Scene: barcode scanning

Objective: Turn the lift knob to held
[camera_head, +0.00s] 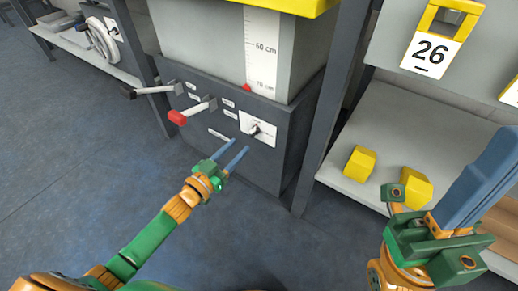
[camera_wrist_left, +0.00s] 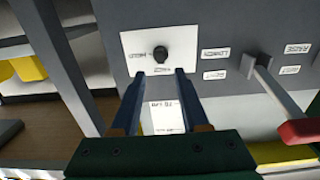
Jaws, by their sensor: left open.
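The lift knob (camera_head: 256,129) is a small dark knob on a white label plate on the front of the grey cabinet. In the left wrist view the knob (camera_wrist_left: 161,54) stands out from its plate (camera_wrist_left: 185,40), with small print to its left that looks like "HELD" upside down. Which way the knob points is too small to tell. My left gripper (camera_head: 240,146) is open and empty, its two blue fingers pointing at the panel. In the wrist view its fingertips (camera_wrist_left: 159,72) straddle the knob's line just short of it, apart from it. My right gripper (camera_head: 492,170) is at the right edge, its jaw gap unclear.
A red-tipped lever (camera_head: 194,110) and a black-tipped lever (camera_head: 153,90) jut from the panel left of the knob. A grey post (camera_head: 322,120) stands to the right, with a shelf holding yellow blocks (camera_head: 360,163) beyond. The floor in front is clear.

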